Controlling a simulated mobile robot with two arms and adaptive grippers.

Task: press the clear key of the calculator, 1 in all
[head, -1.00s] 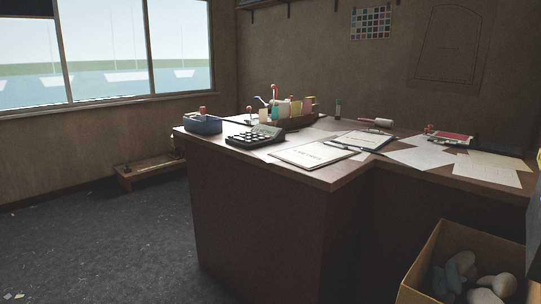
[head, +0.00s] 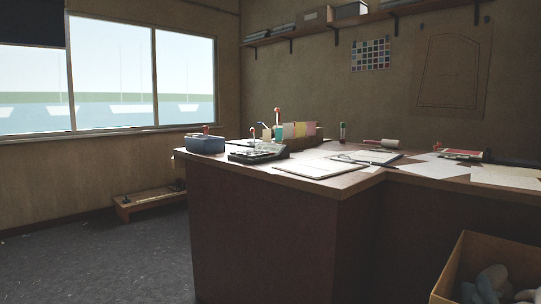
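The calculator (head: 258,152) lies on the left part of the brown desk (head: 280,235), seen at a low angle. It has a dark body with light keys. The single keys are too small and too foreshortened to read, so I cannot tell which is the clear key. Neither of my grippers shows in the head view.
A blue tub (head: 205,144) stands left of the calculator, and an organiser with colored cards (head: 300,132) stands behind it. A clipboard (head: 310,168) and papers (head: 505,178) lie to the right. A cardboard box (head: 487,262) stands at lower right. Floor at left is open.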

